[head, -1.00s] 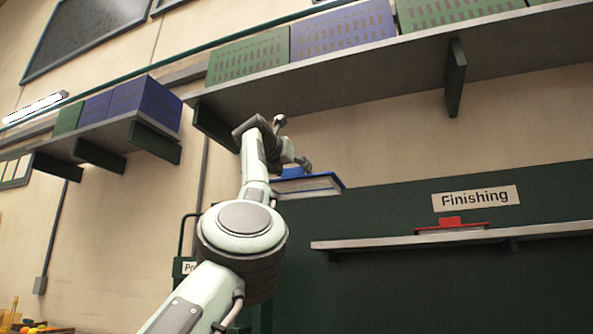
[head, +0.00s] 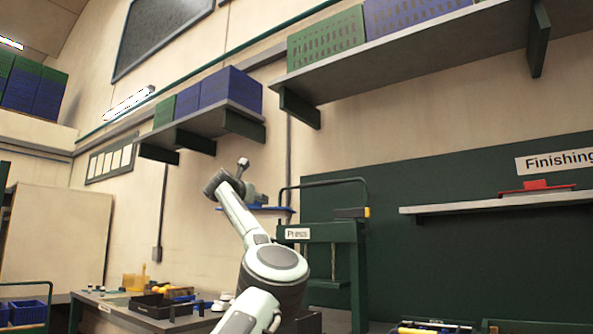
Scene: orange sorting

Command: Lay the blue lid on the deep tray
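The blue lid (head: 282,209) hangs in the air near the middle of the head view, left of the press. It lies roughly level and is partly hidden by my arm. My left gripper (head: 258,200) is above it and appears shut on its handle, though the fingers are small and partly hidden. A dark open tray (head: 147,309) stands on the workbench at lower left, below and left of the lid; it may be the deep tray, but its depth is hard to judge. My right gripper is not in view.
The green press (head: 333,232) stands right of the lid. The workbench (head: 103,312) also carries yellow and white items. A shelf (head: 430,212) at right bears a red lid (head: 537,186). Wall shelves with crates (head: 325,42) hang above. A blue bin (head: 28,311) is at far left.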

